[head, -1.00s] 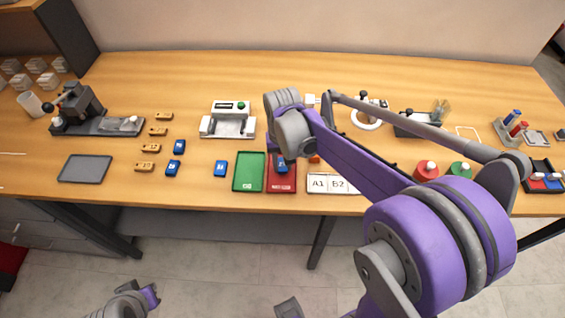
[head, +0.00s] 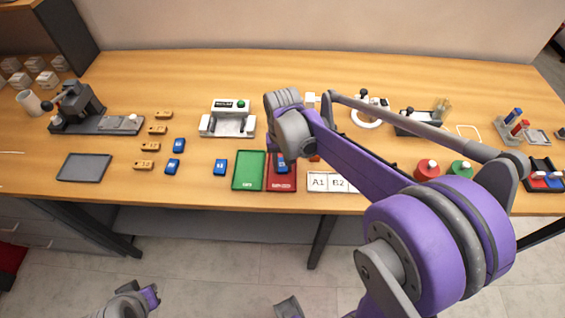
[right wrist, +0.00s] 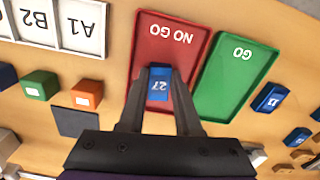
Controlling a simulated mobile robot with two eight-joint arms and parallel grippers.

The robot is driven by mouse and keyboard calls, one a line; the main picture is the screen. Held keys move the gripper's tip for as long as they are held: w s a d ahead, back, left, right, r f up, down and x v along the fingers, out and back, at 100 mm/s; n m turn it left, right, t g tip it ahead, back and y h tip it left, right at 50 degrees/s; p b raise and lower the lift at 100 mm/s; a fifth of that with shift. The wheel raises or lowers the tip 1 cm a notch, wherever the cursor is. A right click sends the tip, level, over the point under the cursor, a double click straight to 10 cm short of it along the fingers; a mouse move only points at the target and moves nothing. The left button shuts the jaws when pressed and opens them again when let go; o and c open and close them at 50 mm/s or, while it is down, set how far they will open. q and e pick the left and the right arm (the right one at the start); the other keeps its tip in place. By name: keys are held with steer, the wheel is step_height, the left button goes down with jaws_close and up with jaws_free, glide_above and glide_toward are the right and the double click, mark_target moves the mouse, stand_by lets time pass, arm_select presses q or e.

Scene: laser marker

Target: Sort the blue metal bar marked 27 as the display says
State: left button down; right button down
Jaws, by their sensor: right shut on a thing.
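The blue metal bar marked 27 (right wrist: 158,88) is between the fingers of my right gripper (right wrist: 160,96), which is shut on it. Both are over the red NO GO tray (right wrist: 163,38); I cannot tell whether the bar touches the tray floor. In the head view, my right gripper (head: 283,164) partly hides the bar and the red tray (head: 281,186). The green GO tray (right wrist: 233,66) lies beside the red one and is empty. The white device with a small display (head: 229,118) and a green button stands behind; its text is too small to read.
Several other blue bars (head: 220,167) and brass bars (head: 144,165) lie to the left of the trays. A white A1/B2 board (head: 330,183) is close on the right. An orange block (right wrist: 87,94) and a green block (right wrist: 40,85) are near the red tray.

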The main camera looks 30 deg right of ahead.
steer(key=c, duration=0.5)
jaws_free()
steer(key=shift+r, duration=0.1)
step_height(320, 180, up, 11)
steer(key=shift+f+p, duration=0.15)
steer(key=shift+p, duration=0.25)
steer(key=s+a+f+n+t, duration=0.1)
steer(key=s+a+f, duration=0.1)
steer(key=s, duration=0.2)
steer(key=s+a+f+n+t, duration=0.2)
steer(key=s+f, duration=0.1)
steer(key=s, duration=0.2)
steer(key=s+a+f+n+t+p, duration=0.1)
steer(key=s+a+f+t, duration=0.1)
steer(key=s, duration=0.3)
steer(key=shift+s+a+f+n, duration=0.15)
steer(key=shift+s+f+n, duration=0.1)
steer(key=shift+f+n, duration=0.2)
